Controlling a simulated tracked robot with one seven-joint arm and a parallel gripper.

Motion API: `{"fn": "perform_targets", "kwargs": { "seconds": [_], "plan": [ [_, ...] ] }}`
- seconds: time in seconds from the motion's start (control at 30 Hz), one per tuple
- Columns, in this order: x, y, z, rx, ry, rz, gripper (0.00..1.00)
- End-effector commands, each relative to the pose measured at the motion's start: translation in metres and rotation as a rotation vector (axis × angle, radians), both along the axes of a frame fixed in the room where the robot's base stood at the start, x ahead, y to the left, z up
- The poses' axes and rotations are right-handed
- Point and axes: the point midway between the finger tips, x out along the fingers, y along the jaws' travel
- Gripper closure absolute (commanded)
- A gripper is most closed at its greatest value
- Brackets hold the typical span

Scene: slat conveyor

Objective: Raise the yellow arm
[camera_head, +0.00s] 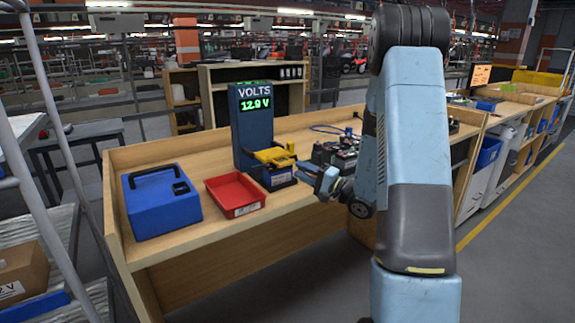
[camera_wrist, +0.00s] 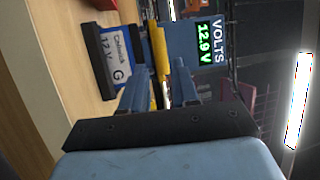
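The yellow arm (camera_head: 270,155) is part of a device at the foot of the blue voltmeter column (camera_head: 252,130), which reads 12.9 V. It lies roughly level above a blue and black battery (camera_head: 280,178). My gripper (camera_head: 316,174) is just right of the arm in the head view, fingers apart. In the wrist view, the yellow arm (camera_wrist: 157,50) shows in the gap between the open fingers of my gripper (camera_wrist: 158,70). The labelled battery (camera_wrist: 117,55) is left of it. I cannot tell whether a finger touches the arm.
A red tray (camera_head: 236,194) and a blue case (camera_head: 161,201) stand left on the wooden bench (camera_head: 190,246). Dark batteries (camera_head: 338,155) stand right of the device, close behind my gripper. The front strip of the bench is clear.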

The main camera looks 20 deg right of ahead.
Motion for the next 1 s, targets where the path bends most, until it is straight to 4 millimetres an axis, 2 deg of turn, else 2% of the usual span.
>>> {"fn": "perform_targets", "kwargs": {
  "seconds": [0.1, 0.33, 0.5, 0.8, 1.0],
  "plan": [
    [0.016, 0.015, 0.004, 0.000, -0.001, 0.003, 0.71],
    [0.038, 0.033, 0.009, 0.000, 0.001, 0.002, 0.71],
    [0.045, 0.039, 0.011, 0.001, 0.001, 0.000, 0.71],
    [0.046, 0.040, 0.011, 0.001, 0.001, 0.000, 0.71],
    [0.046, 0.040, 0.011, 0.001, 0.002, 0.000, 0.89]
  ]
}}
